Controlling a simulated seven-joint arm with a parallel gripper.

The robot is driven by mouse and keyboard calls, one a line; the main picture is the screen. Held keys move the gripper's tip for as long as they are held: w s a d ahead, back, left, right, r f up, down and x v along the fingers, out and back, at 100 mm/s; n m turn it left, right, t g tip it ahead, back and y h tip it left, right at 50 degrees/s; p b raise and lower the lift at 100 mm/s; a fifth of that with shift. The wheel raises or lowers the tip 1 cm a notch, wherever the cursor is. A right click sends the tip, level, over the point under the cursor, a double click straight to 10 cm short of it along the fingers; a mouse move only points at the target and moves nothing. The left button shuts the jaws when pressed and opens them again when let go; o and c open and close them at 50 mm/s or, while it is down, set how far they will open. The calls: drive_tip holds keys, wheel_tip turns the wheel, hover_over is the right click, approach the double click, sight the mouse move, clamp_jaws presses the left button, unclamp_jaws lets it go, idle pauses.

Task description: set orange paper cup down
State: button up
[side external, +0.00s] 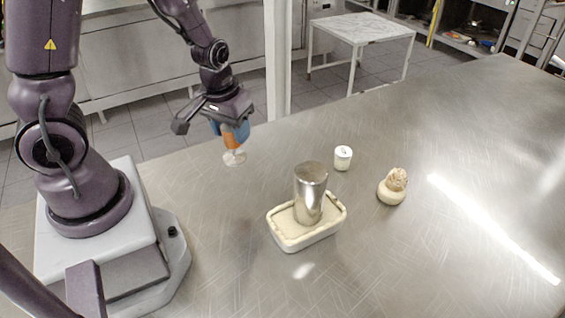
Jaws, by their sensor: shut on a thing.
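The orange paper cup (234,140) shows only in part, below my gripper in the side external view. My gripper (232,127) points down and is shut on the cup, with blue parts around its upper portion. A small pale shape (234,157) sits directly under the orange part; I cannot tell whether it belongs to the cup, is another object or is a reflection. I cannot tell whether the cup touches the metal table (400,250).
A shiny metal cylinder (311,193) stands in a cream tray (307,240) right of my gripper. A small white jar (343,158) and a cream round item with a brown top (392,190) stand farther right. The table's right side is clear.

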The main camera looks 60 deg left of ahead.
drive_tip(key=shift+w+d+r+m, duration=0.1)
drive_tip(key=shift+d+m, duration=0.15)
drive_tip(key=shift+d, duration=0.1)
drive_tip(key=shift+w+d+r+m, duration=0.1)
drive_tip(key=shift+d+m, duration=0.15)
drive_tip(key=shift+d, duration=0.1)
drive_tip(key=shift+w+f, duration=0.1)
drive_tip(key=shift+w, duration=0.05)
drive_tip(key=w+a+f, duration=0.1)
drive_tip(key=w+f, duration=0.2)
drive_tip(key=w, duration=0.1)
drive_tip(key=w+a+f, duration=0.1)
drive_tip(key=w+f, duration=0.2)
drive_tip(key=w, duration=0.1)
drive_tip(key=w+a+f, duration=0.1)
drive_tip(key=w+f, duration=0.2)
drive_tip(key=w, duration=0.1)
drive_tip(key=shift+a, duration=0.2)
drive_tip(key=shift+w+f, duration=0.2)
drive_tip(key=shift+f, duration=0.1)
drive_tip(key=shift+w+a+f, duration=0.1)
drive_tip(key=shift+w+f, duration=0.05)
drive_tip(key=shift+f, duration=1.5)
drive_tip(key=shift+f, duration=0.15)
drive_tip(key=o, duration=0.9)
